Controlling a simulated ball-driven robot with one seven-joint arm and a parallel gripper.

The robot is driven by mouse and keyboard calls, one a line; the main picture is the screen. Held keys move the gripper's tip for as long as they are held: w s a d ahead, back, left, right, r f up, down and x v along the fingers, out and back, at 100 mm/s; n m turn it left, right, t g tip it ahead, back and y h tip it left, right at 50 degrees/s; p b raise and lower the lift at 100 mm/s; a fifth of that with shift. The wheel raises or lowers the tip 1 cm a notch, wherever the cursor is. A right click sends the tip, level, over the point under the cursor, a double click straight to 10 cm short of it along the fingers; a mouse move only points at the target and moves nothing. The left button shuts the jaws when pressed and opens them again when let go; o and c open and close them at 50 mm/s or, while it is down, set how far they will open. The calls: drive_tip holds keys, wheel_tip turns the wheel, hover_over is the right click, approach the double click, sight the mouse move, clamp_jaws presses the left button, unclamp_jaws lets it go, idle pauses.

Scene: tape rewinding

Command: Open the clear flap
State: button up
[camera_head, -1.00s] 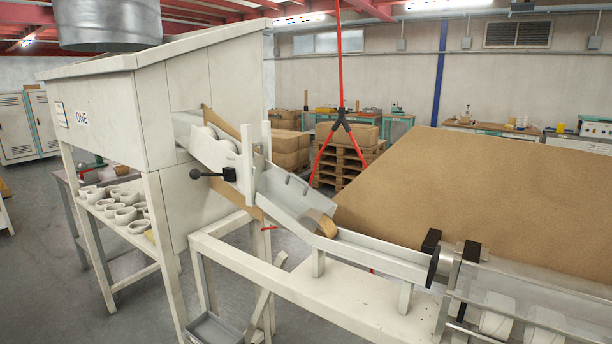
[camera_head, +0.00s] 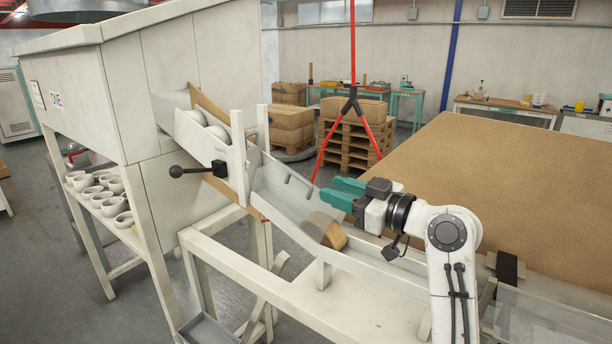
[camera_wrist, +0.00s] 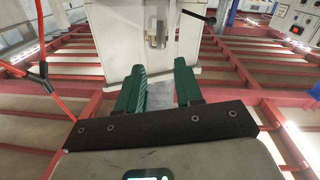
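A clear panel (camera_head: 548,322) shows at the lower right of the head view, beside the cardboard-coloured board. A translucent grey sheet (camera_head: 318,222) with a brown curved piece (camera_head: 335,234) sits on the sloping chute (camera_head: 285,195); I cannot tell which of these is the flap. My gripper (camera_head: 343,192) is open and empty, with teal fingers pointing left toward the chute, above and right of the brown piece. I see no clear contact. In the wrist view my gripper (camera_wrist: 160,84) has its two fingers apart, with a grey surface in the gap.
A black-knobbed lever (camera_head: 195,171) sticks out left of the chute's upper end, beside white rolls (camera_head: 205,128). Red straps (camera_head: 352,85) hang behind the chute. A big brown board (camera_head: 500,190) lies right of my arm. A cabinet (camera_head: 125,90) stands left.

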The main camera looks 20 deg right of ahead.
sight(301, 179)
drive_tip(key=p+x, duration=0.1)
drive_tip(key=x, duration=0.8)
drive_tip(key=shift+w+a+f+p, duration=0.1)
drive_tip(key=shift+w+a+p, duration=0.15)
drive_tip(key=shift+p, duration=0.15)
drive_tip(key=shift+c, duration=0.4)
clamp_jaws()
